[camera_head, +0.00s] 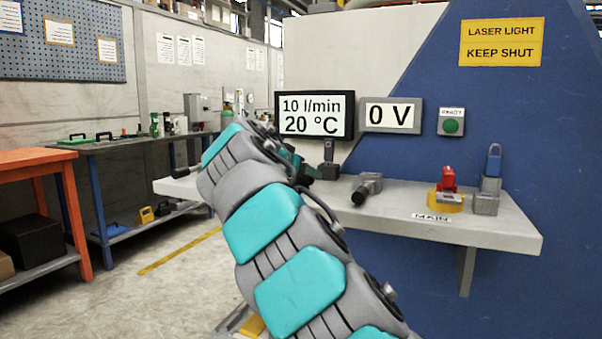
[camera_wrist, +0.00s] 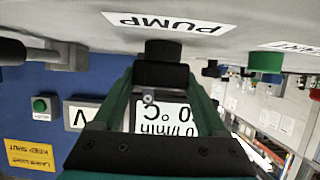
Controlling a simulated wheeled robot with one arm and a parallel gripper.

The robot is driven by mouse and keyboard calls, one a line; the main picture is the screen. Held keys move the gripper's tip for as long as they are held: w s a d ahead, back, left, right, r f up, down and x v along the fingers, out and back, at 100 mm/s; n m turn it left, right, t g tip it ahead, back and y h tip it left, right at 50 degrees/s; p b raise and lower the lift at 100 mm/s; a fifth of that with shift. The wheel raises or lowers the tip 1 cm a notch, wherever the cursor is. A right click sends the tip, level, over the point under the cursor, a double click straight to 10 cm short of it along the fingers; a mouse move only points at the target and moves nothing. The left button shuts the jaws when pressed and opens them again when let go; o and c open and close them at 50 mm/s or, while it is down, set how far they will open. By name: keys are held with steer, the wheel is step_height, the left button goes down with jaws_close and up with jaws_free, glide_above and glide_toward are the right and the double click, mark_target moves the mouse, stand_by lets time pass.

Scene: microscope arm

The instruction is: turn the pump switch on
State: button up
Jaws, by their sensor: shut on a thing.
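The PUMP label (camera_wrist: 170,22) lies on the shelf top in the upside-down wrist view. Beside it stands a dark, stubby pump switch (camera_wrist: 164,49). My gripper (camera_wrist: 162,74) is shut on the switch's dark upper part, its two green fingers meeting there. In the head view my gripper (camera_head: 302,165) is at the shelf, below the display, and my arm hides the label and most of the switch. The display (camera_head: 314,115) reads 10 l/min and 20 °C. The voltage display (camera_head: 390,115) reads 0 V.
On the shelf (camera_head: 400,218) are a grey lever with a black grip (camera_head: 367,187), a red MAIN switch (camera_head: 447,180) on a yellow base, and a blue padlock (camera_head: 493,160) on a grey block. A green READY button (camera_head: 451,126) is on the blue wall. An orange bench (camera_head: 45,158) stands left.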

steer(key=o, duration=1.3)
steer(key=v, duration=0.8)
steer(key=shift+b, duration=0.4)
steer(key=shift+w, duration=0.1)
steer(key=shift+f, duration=0.1)
